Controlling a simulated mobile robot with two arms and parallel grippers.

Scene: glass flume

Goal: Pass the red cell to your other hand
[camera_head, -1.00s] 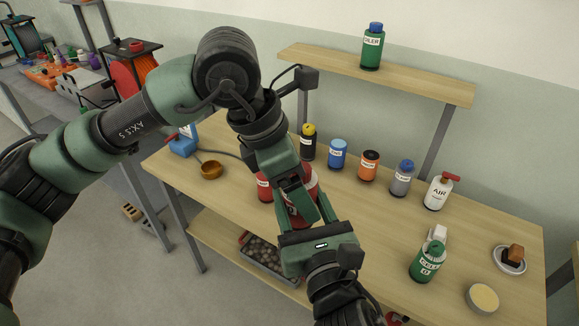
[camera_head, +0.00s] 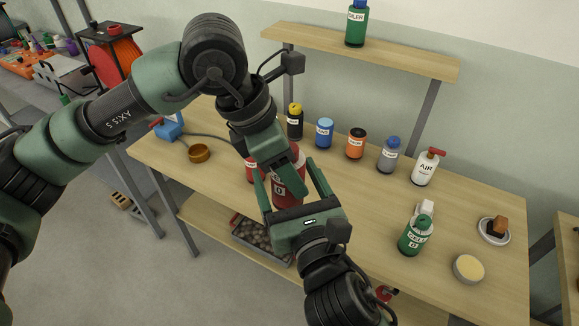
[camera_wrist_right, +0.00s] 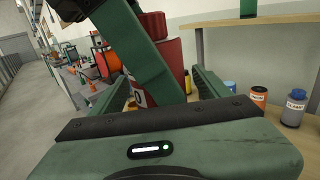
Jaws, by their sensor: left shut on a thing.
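The red cell (camera_head: 293,187) is a red cylinder with a small white label. My left gripper (camera_head: 287,178) comes down from the upper left and is shut on it, holding it above the workbench. My right gripper (camera_head: 287,173) comes up from below, its fingers apart on either side of the cell. I see no clear contact between these fingers and the cell. In the right wrist view the cell (camera_wrist_right: 166,50) stands ahead between the fingers, partly hidden by a green part of my left gripper.
The workbench (camera_head: 350,215) carries a row of bottles, a blue can (camera_head: 324,133), an orange can (camera_head: 356,143) and a white air bottle (camera_head: 426,167). A green bottle (camera_head: 415,237) and a yellow-topped tin (camera_head: 468,268) are at right. Another red container (camera_head: 250,170) stands behind my grippers.

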